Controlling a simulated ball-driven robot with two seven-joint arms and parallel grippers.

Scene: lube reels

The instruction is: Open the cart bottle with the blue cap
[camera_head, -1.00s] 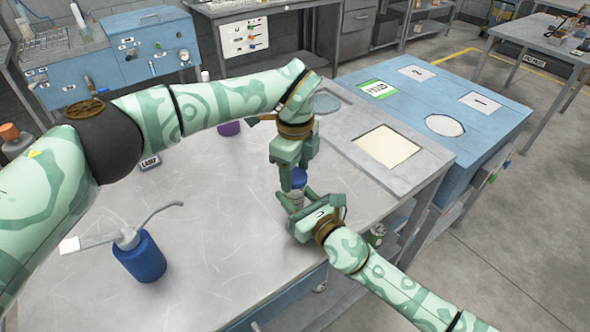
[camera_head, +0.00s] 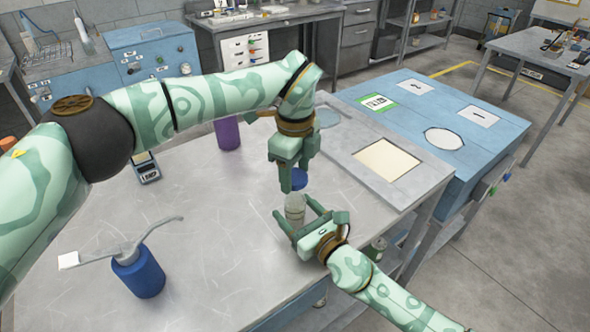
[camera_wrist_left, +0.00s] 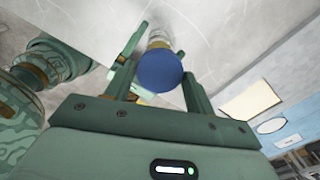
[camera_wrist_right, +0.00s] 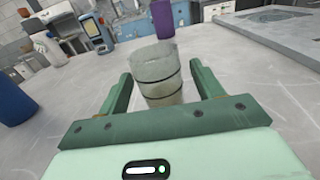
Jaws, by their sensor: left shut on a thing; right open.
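My left gripper (camera_head: 294,176) is shut on the blue cap (camera_head: 299,180), which also shows large in the left wrist view (camera_wrist_left: 160,71). The cart bottle (camera_head: 295,208) is small and translucent, with dark rings. It stands upright on the grey table below the cap. In the right wrist view the bottle (camera_wrist_right: 158,78) has no cap on its top. My right gripper (camera_head: 293,212) is open, its fingers on either side of the bottle and apart from it.
A blue bottle (camera_head: 138,275) with a bent spout stands at the table's front left. A purple container (camera_head: 227,133) and a small handheld device (camera_head: 146,170) stand farther back. The blue cart (camera_head: 480,135) with marked pads is at right. The grey table (camera_head: 215,235) is bare in the middle.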

